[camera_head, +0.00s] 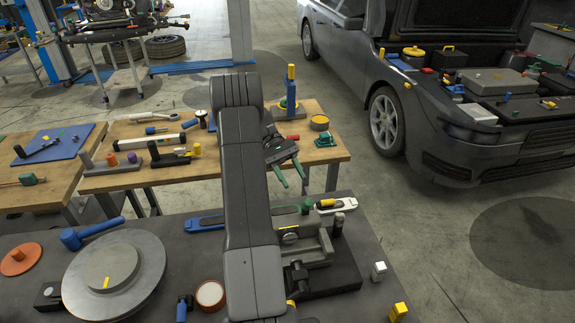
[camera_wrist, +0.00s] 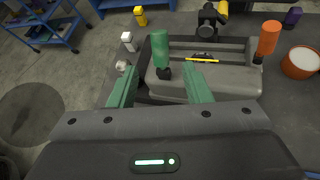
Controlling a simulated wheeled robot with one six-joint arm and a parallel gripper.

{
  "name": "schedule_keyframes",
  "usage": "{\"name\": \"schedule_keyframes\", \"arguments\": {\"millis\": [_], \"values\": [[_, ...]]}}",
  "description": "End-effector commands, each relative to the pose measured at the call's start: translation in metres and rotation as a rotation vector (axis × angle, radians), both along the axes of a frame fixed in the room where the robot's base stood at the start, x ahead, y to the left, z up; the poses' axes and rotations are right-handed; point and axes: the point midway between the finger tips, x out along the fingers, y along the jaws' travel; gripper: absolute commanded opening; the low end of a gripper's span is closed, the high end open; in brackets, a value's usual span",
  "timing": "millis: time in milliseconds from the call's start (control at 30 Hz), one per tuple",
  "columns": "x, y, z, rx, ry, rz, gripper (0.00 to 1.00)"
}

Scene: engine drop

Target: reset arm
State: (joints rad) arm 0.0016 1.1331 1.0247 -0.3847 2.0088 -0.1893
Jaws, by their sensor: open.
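My gripper (camera_head: 294,183) has green fingers and hangs in the air past the far edge of the near dark workbench (camera_head: 395,290). My dark grey arm stretches up the middle of the head view and hides part of the benches. In the wrist view the gripper (camera_wrist: 162,68) is open, its two fingers apart. A green-handled piece (camera_wrist: 160,46) shows between the fingers in that view, beyond the tips, with no visible contact. Behind it is a grey vise-like block (camera_wrist: 215,82), which also shows in the head view (camera_head: 312,250).
A wooden bench (camera_head: 230,165) with tools stands behind. A grey disc (camera_head: 140,285), a blue hammer (camera_head: 90,233) and a tape roll (camera_head: 210,295) lie left on the near bench. A white cube (camera_head: 379,271) and yellow block (camera_head: 398,312) are right. A car (camera_head: 450,110) stands at right.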

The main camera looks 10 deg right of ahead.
Motion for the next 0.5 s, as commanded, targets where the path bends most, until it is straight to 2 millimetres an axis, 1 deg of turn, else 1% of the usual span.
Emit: {"name": "schedule_keyframes", "arguments": {"millis": [167, 500], "values": [[-0.01, -0.004, -0.005, 0.0, 0.003, -0.001, 0.44], [-0.05, -0.021, -0.029, 0.0, 0.004, -0.003, 0.44]]}}
